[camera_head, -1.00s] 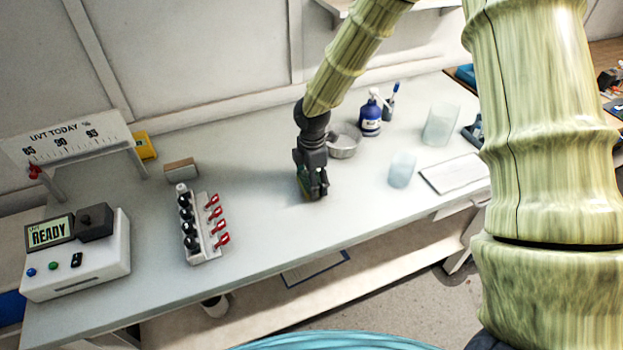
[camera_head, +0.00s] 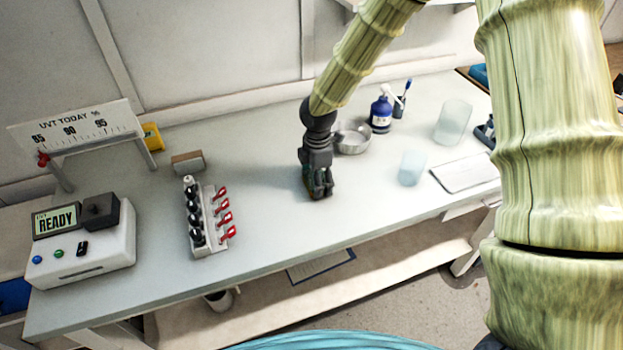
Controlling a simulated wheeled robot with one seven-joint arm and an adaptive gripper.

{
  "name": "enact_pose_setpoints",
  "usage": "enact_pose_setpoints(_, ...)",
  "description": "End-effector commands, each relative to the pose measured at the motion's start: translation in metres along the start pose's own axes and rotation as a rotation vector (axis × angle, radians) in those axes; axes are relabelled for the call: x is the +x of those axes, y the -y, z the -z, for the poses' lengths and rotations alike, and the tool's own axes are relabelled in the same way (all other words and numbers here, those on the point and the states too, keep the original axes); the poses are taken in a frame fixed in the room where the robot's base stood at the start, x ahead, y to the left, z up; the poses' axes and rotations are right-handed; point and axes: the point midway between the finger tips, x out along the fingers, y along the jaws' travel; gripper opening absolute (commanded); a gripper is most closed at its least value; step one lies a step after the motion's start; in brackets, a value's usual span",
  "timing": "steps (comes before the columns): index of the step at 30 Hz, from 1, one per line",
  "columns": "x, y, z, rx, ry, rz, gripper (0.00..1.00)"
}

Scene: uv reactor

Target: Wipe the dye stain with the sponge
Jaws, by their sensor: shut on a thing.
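My gripper (camera_head: 319,190) points down at the middle of the pale bench top (camera_head: 275,222). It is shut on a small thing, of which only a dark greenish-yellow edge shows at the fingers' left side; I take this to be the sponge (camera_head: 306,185). The fingers hide most of it. It is at or very close to the bench surface; I cannot tell whether it touches. No dye stain shows on the bare bench around the gripper; the spot under the fingers is hidden.
A rack of vials with red clips (camera_head: 208,222) and the READY device (camera_head: 83,245) stand left. The bench between rack and gripper is clear.

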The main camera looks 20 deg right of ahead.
Motion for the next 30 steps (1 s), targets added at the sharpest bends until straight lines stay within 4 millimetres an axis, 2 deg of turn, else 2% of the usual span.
enact_pose_setpoints(3, -0.002, 0.0, -0.011, 0.001, 0.001, -0.001, 0.49)
enact_pose_setpoints(5, -0.009, 0.0, -0.009, 0.0, 0.002, 0.0, 0.49)
enact_pose_setpoints(6, -0.022, -0.001, -0.009, 0.0, 0.001, -0.003, 0.49)
enact_pose_setpoints(24, -0.075, 0.0, -0.009, 0.0, 0.001, -0.001, 0.49)
enact_pose_setpoints(30, -0.081, 0.0, -0.009, 0.0, 0.001, 0.0, 0.49)
